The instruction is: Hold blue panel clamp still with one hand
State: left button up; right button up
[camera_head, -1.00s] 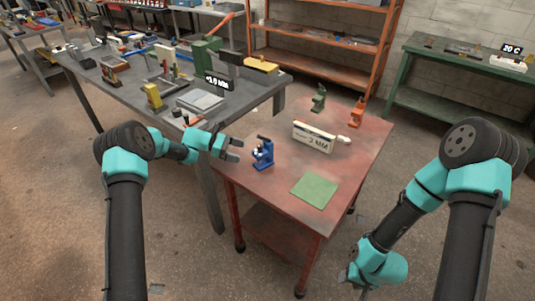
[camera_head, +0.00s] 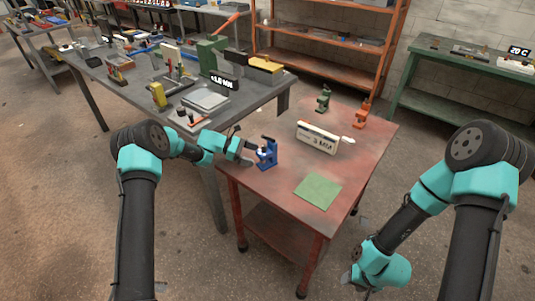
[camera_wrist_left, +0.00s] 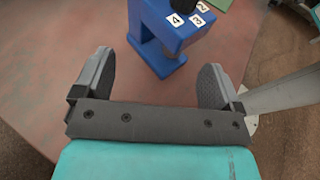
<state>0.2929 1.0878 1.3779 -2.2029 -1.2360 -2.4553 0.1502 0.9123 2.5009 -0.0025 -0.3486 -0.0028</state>
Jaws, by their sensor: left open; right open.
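The blue panel clamp (camera_head: 267,153) stands upright on the red table (camera_head: 345,165), near its left edge. In the left wrist view the blue clamp (camera_wrist_left: 165,35) shows white number tags and lies ahead of the fingertips, between their lines. My left gripper (camera_head: 245,146) is beside the clamp on its left, with fingers spread and nothing between them. The left wrist view shows the open fingers (camera_wrist_left: 155,80) apart from the clamp. My right gripper (camera_head: 348,280) is low at the right, off the table, and its fingers are hardly visible.
A white labelled box (camera_head: 317,138) sits mid-table, with a green clamp (camera_head: 323,99) and an orange clamp (camera_head: 361,114) behind it. A green mat (camera_head: 318,190) lies at the front. A grey bench (camera_head: 135,85) with tools stands at the left.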

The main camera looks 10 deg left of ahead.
aim_at(271, 161)
pick_arm(q)
jog(key=x, duration=0.4)
jog(key=shift+d+f, duration=0.1)
jog(key=shift+d, duration=0.3)
jog(key=shift+s+d+f, duration=0.1)
jog(key=shift+d+f, duration=0.25)
jog(key=shift+d, duration=0.15)
jog(key=shift+o, duration=0.4)
jog(key=shift+r, duration=0.15)
jog(key=c, duration=1.7)
